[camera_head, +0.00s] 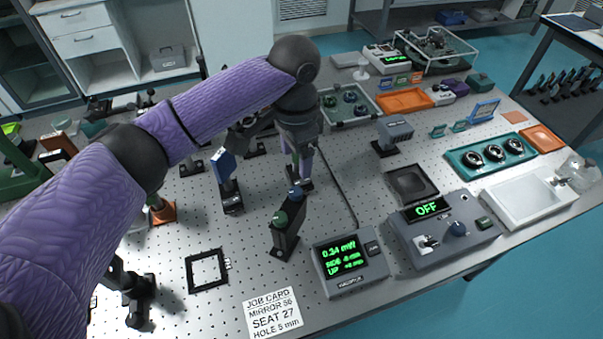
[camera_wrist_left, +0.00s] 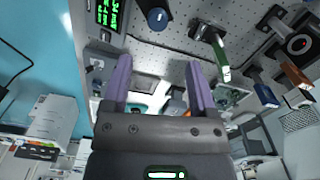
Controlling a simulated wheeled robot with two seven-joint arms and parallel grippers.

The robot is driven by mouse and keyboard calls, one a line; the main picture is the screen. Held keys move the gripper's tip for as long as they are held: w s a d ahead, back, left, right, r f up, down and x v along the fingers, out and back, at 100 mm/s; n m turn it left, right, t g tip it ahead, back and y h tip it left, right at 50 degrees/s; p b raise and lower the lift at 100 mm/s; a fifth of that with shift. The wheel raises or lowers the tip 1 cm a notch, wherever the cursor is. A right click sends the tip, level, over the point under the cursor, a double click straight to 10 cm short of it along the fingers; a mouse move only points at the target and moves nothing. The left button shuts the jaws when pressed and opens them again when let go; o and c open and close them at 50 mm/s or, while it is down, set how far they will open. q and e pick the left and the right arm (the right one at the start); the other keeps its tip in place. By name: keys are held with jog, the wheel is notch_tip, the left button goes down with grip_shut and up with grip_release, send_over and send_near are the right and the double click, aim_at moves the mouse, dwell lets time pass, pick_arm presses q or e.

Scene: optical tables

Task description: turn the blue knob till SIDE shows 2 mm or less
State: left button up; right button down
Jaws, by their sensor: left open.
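In the left wrist view a blue knob (camera_wrist_left: 157,18) shows at the top, beyond the fingertips. My left gripper (camera_head: 303,168) hangs over the breadboard just behind the block in the head view; its purple fingers (camera_wrist_left: 158,75) are apart with nothing between them. The readout box (camera_head: 350,265) shows 0.34 mW, with SIDE and UP lines below; SIDE looks like -6 mm, but the digits are small. My right gripper is out of view.
A blue-plated mount (camera_head: 227,175) stands left of the gripper. A grey control box (camera_head: 440,235) reading OFF, with its own dark blue knob, is at right. A square black frame (camera_head: 207,270) and a job card (camera_head: 273,313) lie in front.

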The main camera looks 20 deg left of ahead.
aim_at(296, 191)
pick_arm(q)
jog(key=f, duration=0.3)
jog(key=f+b, duration=0.1)
jog(key=f, duration=0.5)
jog(key=shift+s, duration=0.3)
grip_shut()
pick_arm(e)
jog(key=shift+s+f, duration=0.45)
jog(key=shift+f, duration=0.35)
